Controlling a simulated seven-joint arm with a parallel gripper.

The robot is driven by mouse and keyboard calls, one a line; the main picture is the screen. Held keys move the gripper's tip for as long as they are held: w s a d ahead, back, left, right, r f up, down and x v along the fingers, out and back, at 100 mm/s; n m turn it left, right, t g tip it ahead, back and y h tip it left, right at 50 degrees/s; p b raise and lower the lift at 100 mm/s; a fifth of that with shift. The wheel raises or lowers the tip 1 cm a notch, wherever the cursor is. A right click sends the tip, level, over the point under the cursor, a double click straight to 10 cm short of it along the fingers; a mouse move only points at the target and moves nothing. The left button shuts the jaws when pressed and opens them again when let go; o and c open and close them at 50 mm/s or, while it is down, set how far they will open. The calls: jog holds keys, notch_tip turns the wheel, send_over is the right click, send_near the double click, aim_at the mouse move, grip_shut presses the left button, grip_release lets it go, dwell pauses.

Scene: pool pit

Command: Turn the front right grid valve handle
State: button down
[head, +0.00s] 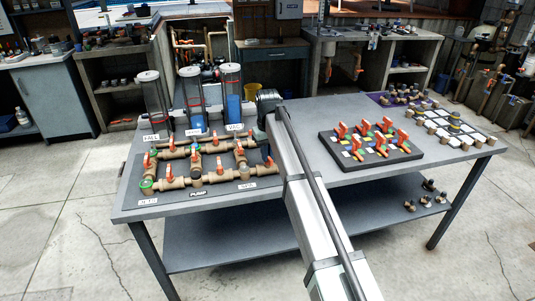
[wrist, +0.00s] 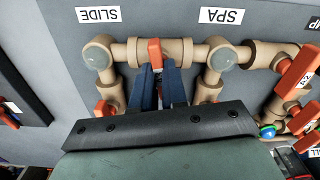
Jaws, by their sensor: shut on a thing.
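In the wrist view, an orange-red valve handle (wrist: 154,52) stands on a tan horizontal pipe between two grey-capped fittings. My gripper (wrist: 155,70) is shut on this handle, with a dark blue finger on each side of its lower part. The tip of the handle shows beyond the fingers. In the head view, the tan pipe grid (head: 197,182) with several red handles lies on the left part of the table. My arm covers the grid's right end there, and the fingers are hidden.
Other red handles (wrist: 297,72) stand close by on the right in the wrist view. Upside-down labels SLIDE (wrist: 98,14) and SPA (wrist: 221,16) lie beyond the pipe. Clear tubes (head: 229,92) stand behind the grid. A black board (head: 400,155) with red-handled valves lies right of my arm.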

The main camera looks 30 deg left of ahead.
jog(key=shift+m, duration=1.1)
jog(key=c, duration=1.2)
grip_release()
jog(key=shift+o, duration=0.2)
notch_tip(320, 180, up, 14)
jog(key=shift+f, duration=0.1)
